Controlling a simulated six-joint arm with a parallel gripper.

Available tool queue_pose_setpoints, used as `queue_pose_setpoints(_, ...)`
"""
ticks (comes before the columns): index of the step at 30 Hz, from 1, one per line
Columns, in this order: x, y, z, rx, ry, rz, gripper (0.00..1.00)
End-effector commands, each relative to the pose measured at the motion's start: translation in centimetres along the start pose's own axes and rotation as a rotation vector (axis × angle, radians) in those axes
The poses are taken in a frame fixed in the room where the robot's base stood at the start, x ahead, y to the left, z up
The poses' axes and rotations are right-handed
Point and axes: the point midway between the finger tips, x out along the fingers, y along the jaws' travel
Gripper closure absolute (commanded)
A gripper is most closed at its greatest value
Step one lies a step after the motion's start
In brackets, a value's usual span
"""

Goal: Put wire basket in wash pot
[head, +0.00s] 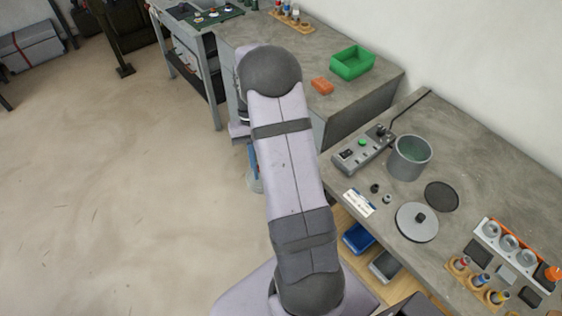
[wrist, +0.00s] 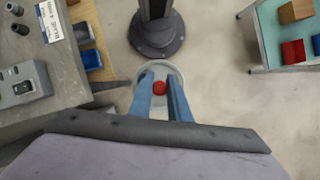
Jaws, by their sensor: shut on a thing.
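The wash pot (head: 410,160) is an open grey cylinder on the right bench in the head view, with something greenish inside. Its apparent lid, a grey disc with a dark knob (head: 417,223), lies flat nearby. My gripper (wrist: 162,80) shows two blue fingers in the wrist view, shut on what looks like the wire basket (wrist: 160,69), a pale round thing. A red round piece shows between the fingers; whether it is part of the basket is unclear. In the head view my arm hides most of the gripper; the basket's edge (head: 256,185) shows left of the bench, away from the pot.
A control box (head: 362,150) stands left of the pot, and a dark round pad (head: 441,197) lies right of it. A rack with round openings (head: 508,243) is at the far right. A green bin (head: 352,62) and orange block (head: 321,86) are on the back bench.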

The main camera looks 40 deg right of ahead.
Motion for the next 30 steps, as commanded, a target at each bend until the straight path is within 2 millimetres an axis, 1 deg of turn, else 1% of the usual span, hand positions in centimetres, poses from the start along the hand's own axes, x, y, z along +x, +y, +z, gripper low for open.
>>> queue_pose_setpoints(1,-0.1,-0.8,0.2,-0.023,0.0,0.009,1.0)
queue_pose_setpoints(3,-0.2,-1.7,0.3,-0.047,-0.001,0.019,1.0)
queue_pose_setpoints(9,-0.7,-3.6,1.0,-0.101,-0.001,0.042,1.0)
queue_pose_setpoints(14,-1.2,-3.3,1.2,-0.099,-0.001,0.041,1.0)
queue_pose_setpoints(17,-1.7,-2.4,1.2,-0.083,-0.001,0.034,1.0)
queue_pose_setpoints(23,-2.7,0.6,1.2,-0.031,-0.001,0.013,1.0)
queue_pose_setpoints(29,-3.6,4.5,1.4,0.021,-0.001,-0.008,1.0)
queue_pose_setpoints(30,-3.8,5.4,1.4,0.032,-0.002,-0.013,1.0)
